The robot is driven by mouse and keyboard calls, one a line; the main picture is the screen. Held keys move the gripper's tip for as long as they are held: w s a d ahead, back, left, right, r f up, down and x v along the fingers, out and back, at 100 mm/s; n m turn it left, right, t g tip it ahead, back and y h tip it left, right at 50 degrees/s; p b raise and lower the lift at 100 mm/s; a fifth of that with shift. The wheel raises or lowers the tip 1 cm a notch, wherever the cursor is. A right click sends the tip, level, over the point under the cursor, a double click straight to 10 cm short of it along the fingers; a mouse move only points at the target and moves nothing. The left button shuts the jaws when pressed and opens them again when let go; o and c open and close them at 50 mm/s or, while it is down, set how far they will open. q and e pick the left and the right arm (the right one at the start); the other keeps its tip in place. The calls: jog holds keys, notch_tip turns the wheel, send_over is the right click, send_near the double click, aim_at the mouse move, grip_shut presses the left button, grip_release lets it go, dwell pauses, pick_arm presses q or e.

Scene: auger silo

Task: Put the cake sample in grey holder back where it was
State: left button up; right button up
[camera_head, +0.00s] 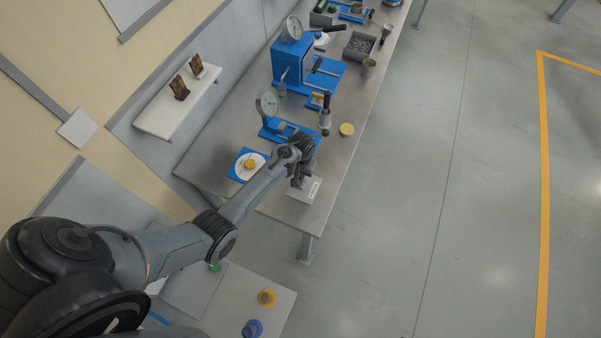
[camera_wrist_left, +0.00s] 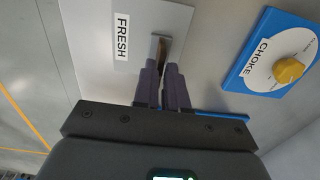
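The cake sample in grey holder (camera_wrist_left: 160,47) shows in the left wrist view as a thin grey piece with brown in it, just beyond my fingertips. In the head view my left gripper (camera_head: 299,180) is over the FRESH plate (camera_head: 309,192) at the near end of the bench, and the sample is hard to make out there. My right gripper is not in view.
Two brown samples (camera_head: 179,87) stand on a white wall shelf (camera_head: 161,115) at left. A blue CHOKE dial (camera_wrist_left: 272,55) lies beside the FRESH plate. The floor at right is clear.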

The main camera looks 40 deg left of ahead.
pick_arm(q)
jog(key=o, duration=0.3)
jog(key=shift+r, duration=0.1)
jog(key=shift+r, duration=0.2)
notch_tip(320, 180, up, 11)
jog(key=s+d+r+m+t, duration=0.1)
jog(key=s+d+r+m, duration=0.1)
jog(key=s, duration=0.5)
jog(key=s+d+r+m+t, duration=0.1)
jog(key=s+d+r, duration=0.2)
jog(key=s, duration=0.5)
jog(key=s+d+r+m+t, duration=0.1)
jog(key=s+d+r+m, duration=0.1)
jog(key=s+d, duration=0.3)
jog(key=s, duration=0.3)
jog(key=shift+s+r+m+t, duration=0.2)
jog(key=shift+r+m+t, duration=0.1)
jog(key=shift+r, duration=0.05)
